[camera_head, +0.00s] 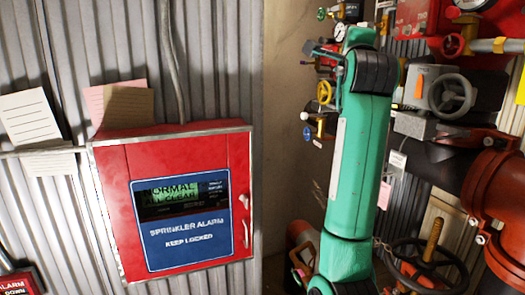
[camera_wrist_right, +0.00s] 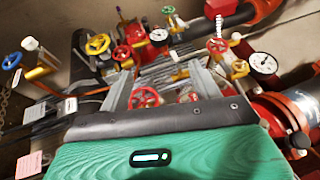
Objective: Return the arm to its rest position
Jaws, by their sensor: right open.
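My green right arm (camera_head: 360,150) stands upright in the right half of the head view. Its gripper is hard to make out there. In the right wrist view my right gripper (camera_wrist_right: 160,72) has its two grey fingers spread wide, with nothing held between them. Beyond and between the fingers are pipework and a red handwheel (camera_wrist_right: 145,97); I cannot tell how far off they are. My left gripper is in neither view.
A red sprinkler alarm box (camera_head: 240,180) hangs on the corrugated wall at left. Valves and pipes crowd the right side, with a grey handwheel (camera_head: 451,95), a dark handwheel (camera_head: 428,265) and a large red pipe (camera_head: 497,190) near my arm. Pressure gauges (camera_wrist_right: 262,64) show beyond the gripper.

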